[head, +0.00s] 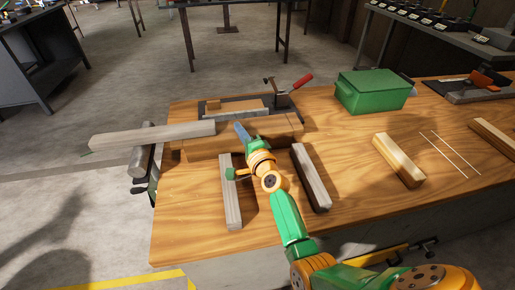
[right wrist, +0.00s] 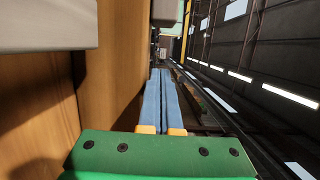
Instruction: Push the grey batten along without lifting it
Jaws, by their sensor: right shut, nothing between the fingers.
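A long pale grey batten (head: 150,136) lies across the left edge of the table, its left end reaching out past the edge. Its right end is close to my right gripper (head: 241,132), with a small gap seeming to show between them. The right gripper's blue-grey fingers are shut and empty, low over the wood. In the right wrist view the shut fingers (right wrist: 162,95) point ahead, and a pale bar (right wrist: 45,25) shows at the upper left; I cannot tell which piece it is. My left gripper is not in view.
Two shorter pale battens, one left (head: 231,200) and one right (head: 310,178) of my arm, lie on the table. A red-handled clamp (head: 290,86) stands behind the gripper. A green box (head: 372,92) and a lighter wood block (head: 398,160) are at right. A grey cylinder (head: 142,160) is at the left edge.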

